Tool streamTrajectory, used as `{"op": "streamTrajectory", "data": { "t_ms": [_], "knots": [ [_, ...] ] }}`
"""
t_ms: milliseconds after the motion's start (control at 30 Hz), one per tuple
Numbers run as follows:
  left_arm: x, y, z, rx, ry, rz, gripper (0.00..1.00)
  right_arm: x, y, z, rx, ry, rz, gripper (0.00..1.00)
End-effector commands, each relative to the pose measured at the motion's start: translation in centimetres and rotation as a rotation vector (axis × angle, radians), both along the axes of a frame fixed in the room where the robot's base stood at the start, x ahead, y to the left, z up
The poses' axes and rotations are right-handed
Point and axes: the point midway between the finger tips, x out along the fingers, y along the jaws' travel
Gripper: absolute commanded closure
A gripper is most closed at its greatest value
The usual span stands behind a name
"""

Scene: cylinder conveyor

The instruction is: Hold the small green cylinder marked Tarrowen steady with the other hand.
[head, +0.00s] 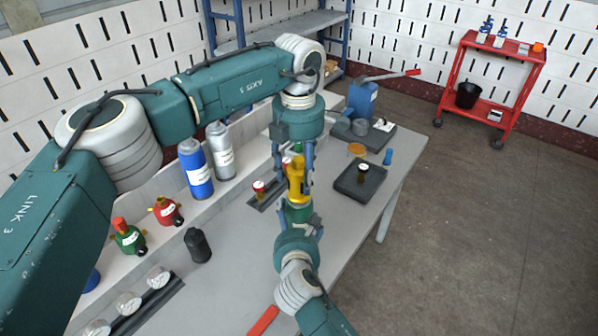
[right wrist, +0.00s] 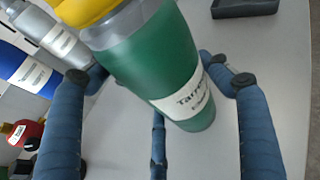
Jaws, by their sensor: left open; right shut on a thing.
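The green cylinder (head: 297,213) stands near the middle of the table, with a yellow top part (head: 296,182). In the right wrist view the green cylinder (right wrist: 168,75) carries a white label, partly readable as Tarrowen. My right gripper (head: 299,222) comes from the near side and is shut on the green cylinder's body. Its blue fingers flank the cylinder in the right wrist view. My left gripper (head: 293,170) points down from above, open, with its fingers around the yellow top. Whether they touch it I cannot tell.
A dark rack (head: 262,201) lies just left of the cylinder and a dark tray (head: 350,188) to its right. Blue (head: 194,170) and silver (head: 221,152) cylinders stand behind left. A black cylinder (head: 197,246) stands nearer. The table's right edge is close beyond the tray.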

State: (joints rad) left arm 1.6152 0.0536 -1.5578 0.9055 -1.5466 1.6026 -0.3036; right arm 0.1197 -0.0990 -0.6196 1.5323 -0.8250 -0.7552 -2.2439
Motion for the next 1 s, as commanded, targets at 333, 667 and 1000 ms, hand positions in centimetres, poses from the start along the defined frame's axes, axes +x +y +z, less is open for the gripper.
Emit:
{"op": "streamTrajectory", "data": {
  "t_ms": [333, 667, 1000],
  "knots": [
    [0.0, -0.01, 0.0, -0.001, 0.002, 0.242, 0.45, -0.06, -0.06, -0.19, -0.002, 0.003, 0.0, 0.55],
    [0.0, -0.01, 0.0, -0.001, 0.005, 0.523, 0.45, -0.06, -0.06, -0.18, -0.003, 0.003, -0.001, 0.55],
    [-0.04, 0.01, -0.08, -0.001, 0.005, 0.521, 0.45, -0.05, -0.06, -0.17, -0.002, 0.003, 0.0, 0.55]
  ]
}}
